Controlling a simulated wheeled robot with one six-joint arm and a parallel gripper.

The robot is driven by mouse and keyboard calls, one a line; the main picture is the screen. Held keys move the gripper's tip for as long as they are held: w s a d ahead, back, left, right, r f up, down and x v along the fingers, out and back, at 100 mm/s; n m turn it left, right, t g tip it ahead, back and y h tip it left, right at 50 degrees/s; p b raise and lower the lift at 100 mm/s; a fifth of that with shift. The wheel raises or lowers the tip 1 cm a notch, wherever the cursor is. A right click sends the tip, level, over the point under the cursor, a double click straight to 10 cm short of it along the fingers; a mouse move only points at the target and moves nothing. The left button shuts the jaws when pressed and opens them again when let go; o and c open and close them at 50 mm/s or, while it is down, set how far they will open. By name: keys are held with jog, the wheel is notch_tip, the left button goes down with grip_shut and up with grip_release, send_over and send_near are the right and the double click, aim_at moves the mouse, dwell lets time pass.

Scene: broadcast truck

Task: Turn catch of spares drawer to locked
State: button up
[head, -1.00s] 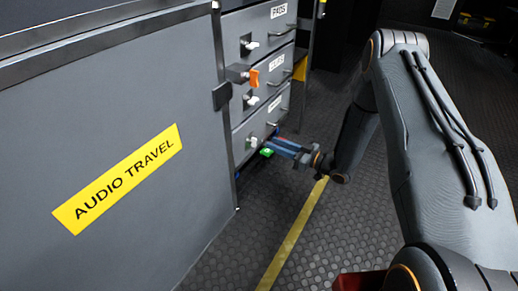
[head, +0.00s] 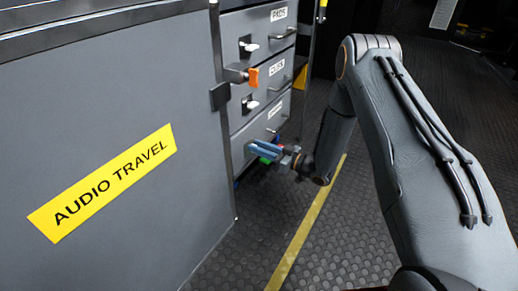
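A grey drawer stack stands beyond the big cabinet. Its lowest drawer (head: 250,128) has a small label (head: 274,112) too small to read, so I cannot confirm which drawer is the spares drawer. My gripper (head: 258,149), with blue fingers, is at the front of this lowest drawer, over the spot where its catch sits. That catch is hidden behind the fingers, and contact cannot be made out. The top drawer's catch (head: 250,46) and the middle drawer's catch (head: 252,104) show pale levers. Whether my fingers are apart or closed is unclear.
A grey cabinet (head: 95,120) labelled AUDIO TRAVEL fills the left. An orange-tipped latch (head: 252,76) sticks out at its right edge, above my gripper. Bar handles project from the drawers. The dark studded floor (head: 345,235) with a yellow stripe (head: 305,228) is clear.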

grip_shut()
jog(key=shift+m+p, duration=0.3)
jog(key=m+p, duration=0.1)
jog(key=m, duration=0.4)
jog(key=f+m+p, duration=0.1)
jog(key=m, duration=0.4)
jog(key=w+d+f+m+p, duration=0.1)
jog(key=m, duration=0.4)
jog(key=shift+m+p, duration=0.3)
jog(key=shift+m, duration=0.1)
jog(key=shift+a, duration=0.1)
dwell(0.4)
